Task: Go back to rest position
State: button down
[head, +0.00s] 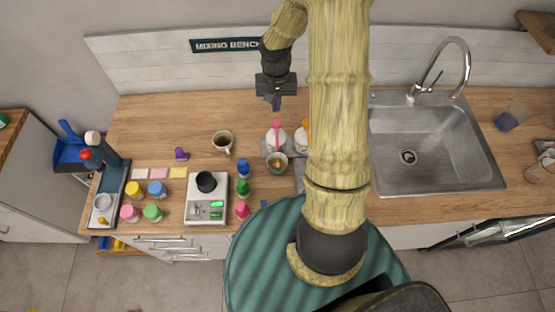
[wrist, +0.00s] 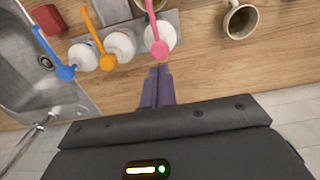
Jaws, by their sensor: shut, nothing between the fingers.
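My gripper (head: 276,102) is up near the back wall in the head view, at the end of my yellow-green arm. Its dark purple fingers are closed together with nothing between them. In the wrist view the shut fingertips (wrist: 158,72) point over the wooden counter. White tubs with a pink scoop (wrist: 156,40), an orange scoop (wrist: 104,58) and a blue scoop (wrist: 66,70) stand in a row beyond the fingertips, apart from them. In the head view my arm hides part of this row.
A steel sink (head: 430,150) with a tall tap is at the right. A mug (head: 222,141) and a small bowl (head: 276,163) stand on the counter. A scale (head: 206,198) with a black cup sits among several coloured-lid jars at the front left. The back-left counter is clear.

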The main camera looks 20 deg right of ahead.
jog(key=shift+r, duration=0.65)
jog(key=s+a+r+n+t+b, duration=0.2)
jog(key=s+a+n+b, duration=0.2)
jog(key=s+a+b, duration=0.4)
jog(key=s+a, duration=0.2)
jog(key=s, duration=0.4)
jog(key=shift+s+n+t, duration=0.15)
jog(key=shift+n+t, duration=0.15)
